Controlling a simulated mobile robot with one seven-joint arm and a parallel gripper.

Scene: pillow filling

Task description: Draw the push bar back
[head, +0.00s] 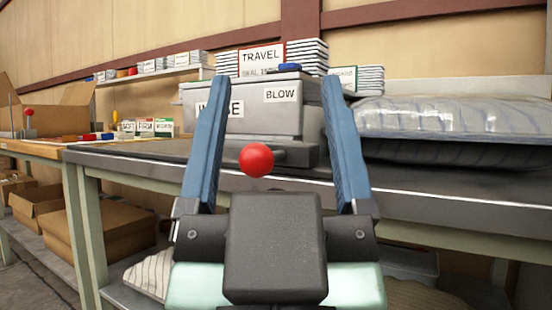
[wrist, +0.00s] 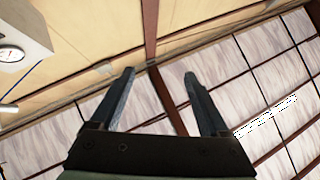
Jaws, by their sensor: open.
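A red ball knob (head: 256,160) sits at the end of a short dark bar (head: 297,154), which I take for the push bar. The bar is at the front of a grey machine box (head: 255,118) with "BLOW" and a partly hidden label on it. My gripper (head: 277,88) has two blue fingers, spread wide and empty, pointing up in the head view. The knob shows between the fingers; whether they are level with it in depth I cannot tell. In the wrist view the gripper (wrist: 160,73) is open against wall and roof panels; the knob is not in that view.
The machine stands on a dark-topped workbench (head: 450,200). A clear-wrapped pillow bag (head: 450,116) lies to its right. Stacked packs and a "TRAVEL" sign (head: 261,60) are behind. Cardboard boxes (head: 105,225) sit under the bench at left. A gauge (wrist: 10,54) shows in the wrist view.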

